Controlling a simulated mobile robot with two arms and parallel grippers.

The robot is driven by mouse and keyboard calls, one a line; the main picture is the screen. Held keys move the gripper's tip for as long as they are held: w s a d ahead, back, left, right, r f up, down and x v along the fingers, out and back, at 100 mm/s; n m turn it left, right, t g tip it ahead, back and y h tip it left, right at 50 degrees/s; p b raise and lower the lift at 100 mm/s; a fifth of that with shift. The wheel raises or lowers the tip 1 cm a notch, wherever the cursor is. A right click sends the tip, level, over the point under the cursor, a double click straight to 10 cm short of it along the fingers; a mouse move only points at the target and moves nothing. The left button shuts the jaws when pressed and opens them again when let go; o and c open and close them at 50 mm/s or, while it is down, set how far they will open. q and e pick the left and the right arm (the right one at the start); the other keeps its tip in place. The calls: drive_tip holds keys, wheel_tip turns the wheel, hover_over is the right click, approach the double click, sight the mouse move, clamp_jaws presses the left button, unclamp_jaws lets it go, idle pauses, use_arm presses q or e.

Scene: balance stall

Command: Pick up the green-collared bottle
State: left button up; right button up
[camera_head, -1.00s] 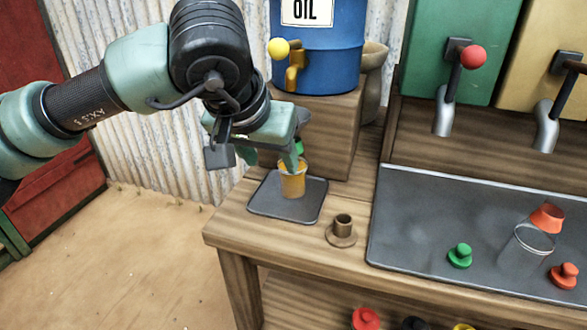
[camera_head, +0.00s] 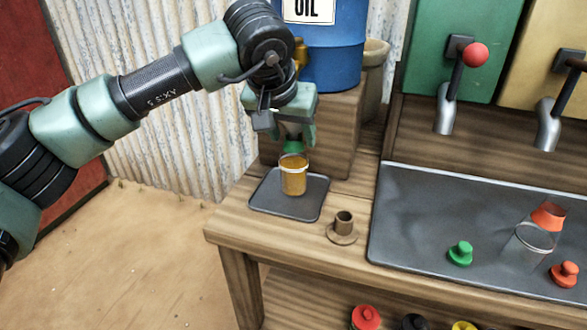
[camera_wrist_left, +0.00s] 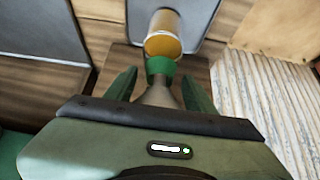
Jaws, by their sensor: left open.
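The green-collared bottle (camera_head: 293,180) stands upright on a small dark tray (camera_head: 262,203) at the counter's left end. Its clear body holds amber liquid. In the left wrist view the bottle (camera_wrist_left: 165,38) shows its green collar and a grey tapered top. My left gripper (camera_head: 294,137) points down over the bottle. It is open, with one finger on each side of the bottle's top, as the left wrist view shows (camera_wrist_left: 160,88). I see a gap on both sides there. My right gripper is not in view.
A brown ringed stub (camera_head: 342,228) stands just right of the small tray. Behind is a wooden block with a blue oil drum (camera_head: 333,50). The floor at left is clear.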

use_arm(q)
clamp_jaws()
drive_tip(key=shift+r, duration=0.1)
idle(1.2)
